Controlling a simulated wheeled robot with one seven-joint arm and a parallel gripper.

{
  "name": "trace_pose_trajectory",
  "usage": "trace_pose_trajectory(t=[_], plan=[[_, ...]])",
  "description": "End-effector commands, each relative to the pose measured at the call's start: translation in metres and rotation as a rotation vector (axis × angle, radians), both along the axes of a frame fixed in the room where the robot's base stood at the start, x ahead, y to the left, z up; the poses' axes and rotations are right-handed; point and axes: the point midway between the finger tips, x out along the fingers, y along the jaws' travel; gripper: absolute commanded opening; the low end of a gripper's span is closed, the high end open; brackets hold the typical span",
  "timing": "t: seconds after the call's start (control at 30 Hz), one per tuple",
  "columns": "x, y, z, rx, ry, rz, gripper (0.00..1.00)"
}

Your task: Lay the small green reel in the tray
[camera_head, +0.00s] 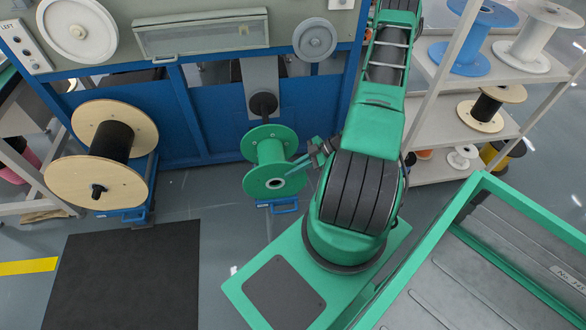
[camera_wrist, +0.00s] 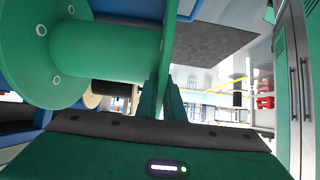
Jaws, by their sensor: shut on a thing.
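The small green reel (camera_head: 267,152) is in front of the blue machine, left of my arm in the head view. It has two round flanges and a green barrel. In the wrist view the green reel (camera_wrist: 110,52) fills the upper left, very close. My gripper (camera_head: 300,162) meets it from the right and is shut on it, seemingly at a flange. The fingers (camera_wrist: 166,98) show in the wrist view against the reel's edge; the exact contact is partly hidden. The green-rimmed grey tray (camera_head: 530,211) is at the lower right of the head view, with nothing seen in its visible part.
A blue stand (camera_head: 284,206) is under the reel, and a black-ended machine shaft (camera_head: 263,104) is behind it. A large wooden reel (camera_head: 96,184) stands left. A shelf (camera_head: 440,105) with several reels is at right. A dark mat (camera_head: 125,275) lies on open floor.

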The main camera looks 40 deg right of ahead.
Motion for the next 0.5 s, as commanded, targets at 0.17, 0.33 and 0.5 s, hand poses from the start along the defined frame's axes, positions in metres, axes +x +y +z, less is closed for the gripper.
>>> trace_pose_trajectory(t=[0.17, 0.33, 0.5], plan=[[0.0003, 0.0006, 0.0007, 0.002, -0.002, 0.001, 0.0], [0.0002, 0.0007, -0.0005, 0.002, -0.002, 0.0, 0.0], [-0.0001, 0.0006, -0.0036, 0.002, 0.0, 0.0, 0.0]])
